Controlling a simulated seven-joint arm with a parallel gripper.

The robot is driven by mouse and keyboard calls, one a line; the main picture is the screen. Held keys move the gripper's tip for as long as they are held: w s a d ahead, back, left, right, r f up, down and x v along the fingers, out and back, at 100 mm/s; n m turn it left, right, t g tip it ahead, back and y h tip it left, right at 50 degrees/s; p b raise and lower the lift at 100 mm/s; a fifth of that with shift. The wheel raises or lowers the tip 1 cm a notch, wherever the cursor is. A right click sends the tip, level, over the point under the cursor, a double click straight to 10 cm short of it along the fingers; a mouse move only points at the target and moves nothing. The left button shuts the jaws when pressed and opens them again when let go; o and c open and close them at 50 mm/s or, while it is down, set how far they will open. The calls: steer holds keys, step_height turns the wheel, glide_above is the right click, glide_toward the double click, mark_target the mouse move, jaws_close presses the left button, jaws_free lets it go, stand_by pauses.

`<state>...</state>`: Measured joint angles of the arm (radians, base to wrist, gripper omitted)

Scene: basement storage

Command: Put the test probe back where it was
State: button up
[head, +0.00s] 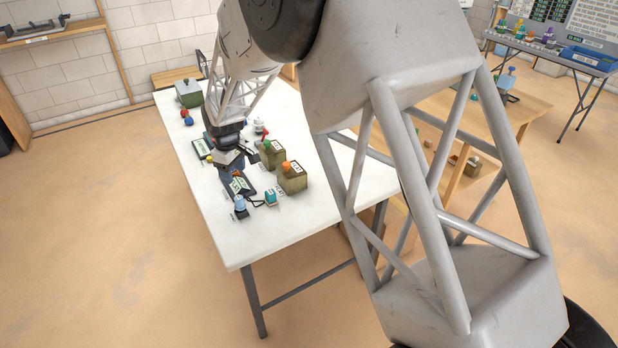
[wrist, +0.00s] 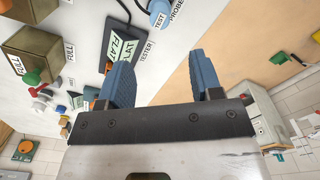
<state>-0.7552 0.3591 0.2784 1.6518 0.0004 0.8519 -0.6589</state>
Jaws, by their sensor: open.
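The test probe (wrist: 158,8) is blue, with a label on the table naming it, at the top edge of the wrist view and partly cut off. A blue-topped piece that looks like it stands near the table's front left in the head view (head: 240,204). The tester (wrist: 118,42), a dark unit whose display reads FLAT, lies beside it; it also shows in the head view (head: 240,186). My gripper (wrist: 157,62) is open, with nothing seen between its blue fingers. In the head view my gripper (head: 233,165) hangs close behind the tester, apart from the probe.
The white table (head: 235,245) carries two olive boxes, one with an orange knob (head: 293,178) and one with a green knob (head: 272,154), right of my gripper. A small teal piece (head: 270,198) stands near the tester. A green-grey box (head: 189,93) stands farther back. The front left tabletop is clear.

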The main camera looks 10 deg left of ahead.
steer(key=s+d+r+m, duration=0.2)
steer(key=d+r, duration=0.4)
steer(key=d, duration=0.6)
steer(key=s+d+r+m+t, duration=0.1)
steer(key=s+d+r+m, duration=0.15)
steer(key=d+r, duration=0.65)
steer(key=s+d+r+m, duration=0.2)
steer(key=d+r+m, duration=0.15)
steer(key=d, duration=1.05)
steer(key=s+d+r+m+t, duration=0.1)
steer(key=s+d+r+m, duration=0.3)
steer(key=s+d, duration=0.85)
steer(key=s+d+f+m, duration=0.1)
steer(key=s+d+m, duration=0.3)
steer(key=s+d, duration=0.8)
steer(key=shift+s+f+t, duration=0.3)
steer(key=shift+s+f, duration=0.1)
steer(key=shift+s, duration=0.7)
